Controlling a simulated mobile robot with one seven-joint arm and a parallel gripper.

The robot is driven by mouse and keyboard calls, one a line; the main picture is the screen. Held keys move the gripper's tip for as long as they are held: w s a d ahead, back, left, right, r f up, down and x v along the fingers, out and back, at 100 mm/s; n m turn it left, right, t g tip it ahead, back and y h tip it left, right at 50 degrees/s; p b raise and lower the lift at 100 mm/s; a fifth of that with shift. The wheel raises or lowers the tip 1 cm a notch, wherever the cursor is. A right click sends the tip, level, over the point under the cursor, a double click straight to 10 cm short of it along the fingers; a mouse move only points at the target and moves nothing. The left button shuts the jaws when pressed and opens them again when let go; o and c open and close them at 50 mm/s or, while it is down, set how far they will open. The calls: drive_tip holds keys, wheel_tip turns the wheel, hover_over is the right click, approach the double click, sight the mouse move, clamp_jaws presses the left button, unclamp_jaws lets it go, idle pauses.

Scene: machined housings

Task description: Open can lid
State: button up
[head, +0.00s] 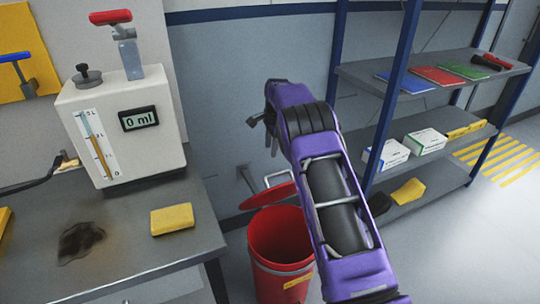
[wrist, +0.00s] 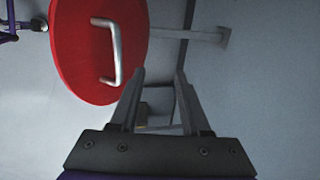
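The red can (head: 281,250) stands on the floor to the right of the workbench, its open top partly visible. Its red lid (head: 266,196) sits behind and above the rim, tilted, with a pale bar handle (head: 278,177). In the wrist view the lid (wrist: 75,50) is a red disc at upper left, with its metal handle (wrist: 114,52) facing me. My gripper (wrist: 159,75) is open and empty, its fingers to the right of the handle and apart from it. In the head view my purple arm hides part of the can's right side.
The workbench (head: 130,262) at left holds a dispenser (head: 118,130) reading 0 ml, a yellow sponge (head: 172,219) and a dark stain (head: 80,241). A shelf unit (head: 425,172) with boxes and folders stands at right. Floor at lower right is clear.

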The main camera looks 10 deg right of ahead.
wheel_tip(320, 180, up, 10)
drive_tip(key=s+p, duration=0.1)
drive_tip(key=s, duration=0.1)
drive_tip(key=shift+d+r, duration=0.25)
drive_tip(key=shift+d, duration=0.05)
